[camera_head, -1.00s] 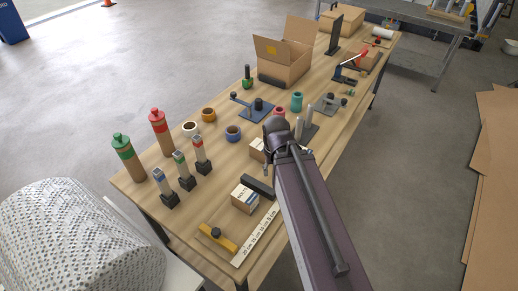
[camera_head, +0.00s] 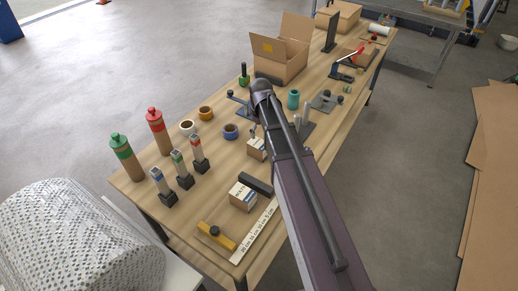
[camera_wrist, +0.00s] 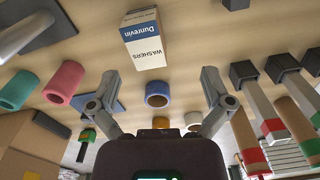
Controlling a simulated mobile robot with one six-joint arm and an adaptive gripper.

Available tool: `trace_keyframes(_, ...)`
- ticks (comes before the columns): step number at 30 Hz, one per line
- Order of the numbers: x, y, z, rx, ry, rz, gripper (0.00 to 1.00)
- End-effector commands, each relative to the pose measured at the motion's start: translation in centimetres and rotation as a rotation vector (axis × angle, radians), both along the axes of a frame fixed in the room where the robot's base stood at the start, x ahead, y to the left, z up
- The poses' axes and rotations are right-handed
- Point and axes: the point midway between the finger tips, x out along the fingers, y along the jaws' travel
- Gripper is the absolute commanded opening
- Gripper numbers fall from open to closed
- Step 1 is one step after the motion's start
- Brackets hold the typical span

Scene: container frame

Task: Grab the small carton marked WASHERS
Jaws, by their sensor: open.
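The small carton marked WASHERS (camera_wrist: 145,40) is white, blue and brown cardboard. Its lettering appears upside down in the wrist view, near the top centre. In the head view a small carton (camera_head: 257,151) beside my arm seems to be the same one, partly hidden by the arm. My gripper (camera_wrist: 160,76) is open and empty, its two fingers spread wide. The carton lies beyond the fingertips, slightly left of the middle between them, and is not touched.
A blue tape roll (camera_wrist: 158,94) shows between the fingers. Pink (camera_wrist: 64,81) and teal (camera_wrist: 19,90) cylinders stand left. Several tube-like tools on dark blocks (camera_wrist: 245,74) stand right. Another small carton (camera_head: 243,195) lies nearer the table's front.

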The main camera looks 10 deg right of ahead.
Motion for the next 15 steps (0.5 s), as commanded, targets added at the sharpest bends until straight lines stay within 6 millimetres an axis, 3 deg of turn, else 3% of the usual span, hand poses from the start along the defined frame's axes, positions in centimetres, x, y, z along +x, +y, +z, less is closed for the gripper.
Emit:
trace_keyframes(1, 2.2, 0.0, 0.2, 0.0, 0.0, 0.044, 1.0)
trace_keyframes(6, 4.7, 0.0, 0.3, 0.0, 0.0, 0.149, 1.0)
trace_keyframes(15, 5.0, 0.0, 0.3, 0.0, 0.0, 0.174, 1.0)
